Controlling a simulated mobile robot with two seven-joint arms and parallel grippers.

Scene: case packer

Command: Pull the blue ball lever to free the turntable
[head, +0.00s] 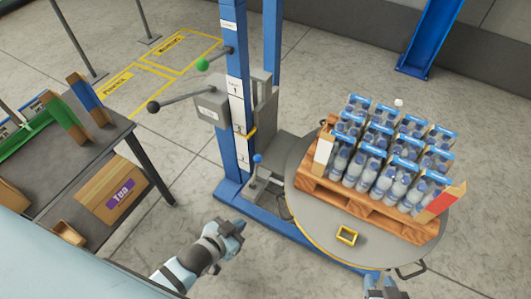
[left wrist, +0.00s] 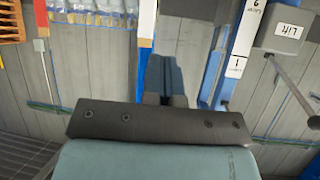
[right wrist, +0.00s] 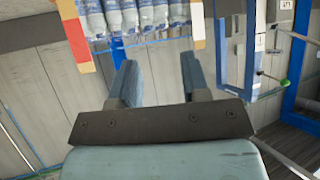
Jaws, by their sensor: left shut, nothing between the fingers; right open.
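The blue ball lever (head: 258,158) stands on a small grey bracket at the foot of the blue column, at the left edge of the turntable.
Bottle packs (head: 385,150) fill the pallet. The column carries levers with a green ball (head: 202,64) and a black ball (head: 153,107). A dark table (head: 95,150) stands at left. Floor between table and column is clear.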

